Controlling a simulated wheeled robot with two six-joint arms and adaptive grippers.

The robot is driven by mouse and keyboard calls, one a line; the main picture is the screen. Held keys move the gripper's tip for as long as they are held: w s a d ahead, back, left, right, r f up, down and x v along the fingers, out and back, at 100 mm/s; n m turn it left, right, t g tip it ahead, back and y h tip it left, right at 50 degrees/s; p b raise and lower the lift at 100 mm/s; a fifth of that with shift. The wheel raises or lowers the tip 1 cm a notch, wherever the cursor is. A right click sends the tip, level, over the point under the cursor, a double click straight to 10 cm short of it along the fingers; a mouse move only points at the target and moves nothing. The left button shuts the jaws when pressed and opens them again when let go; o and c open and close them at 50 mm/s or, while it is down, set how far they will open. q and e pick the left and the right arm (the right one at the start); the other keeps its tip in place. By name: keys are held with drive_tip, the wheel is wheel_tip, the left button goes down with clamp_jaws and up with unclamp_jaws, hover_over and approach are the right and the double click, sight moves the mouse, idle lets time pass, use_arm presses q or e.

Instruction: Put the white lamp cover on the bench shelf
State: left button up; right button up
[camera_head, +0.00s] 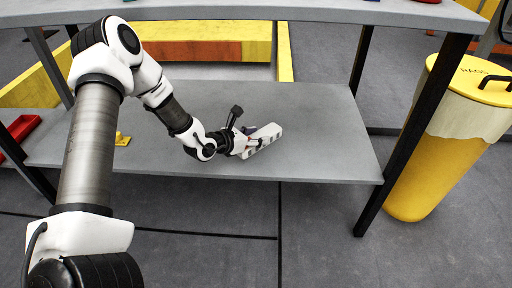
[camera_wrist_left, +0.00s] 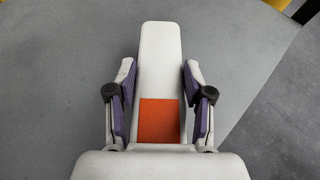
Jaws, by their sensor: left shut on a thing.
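The white lamp cover (camera_head: 266,135) is a long pale piece at the tip of my left arm, over the grey lower bench shelf (camera_head: 320,130). In the left wrist view the lamp cover (camera_wrist_left: 160,45) points away from me, with an orange square near its close end. My left gripper (camera_head: 250,143) is shut on it; in the wrist view its two fingers (camera_wrist_left: 159,85) lie along both sides. I cannot tell whether the cover touches the shelf or is slightly above it. My right gripper is not in view.
The bench top (camera_head: 300,10) overhangs the shelf, with dark legs (camera_head: 412,120) at its corners. A yellow rag bin (camera_head: 440,150) stands to the right. The shelf's right part is clear.

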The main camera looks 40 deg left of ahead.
use_arm(q)
drive_tip(key=f+b, duration=0.1)
drive_tip(key=f, duration=0.1)
drive_tip(key=w+f+b, duration=0.1)
drive_tip(key=b, duration=0.1)
drive_tip(key=shift+a+f, duration=0.15)
drive_tip(key=shift+f, duration=0.2)
drive_tip(key=shift+w, duration=0.1)
drive_tip(key=shift+r, duration=0.15)
drive_tip(key=o, duration=1.2)
drive_tip(key=shift+f, duration=0.2)
drive_tip(key=shift+c, duration=0.2)
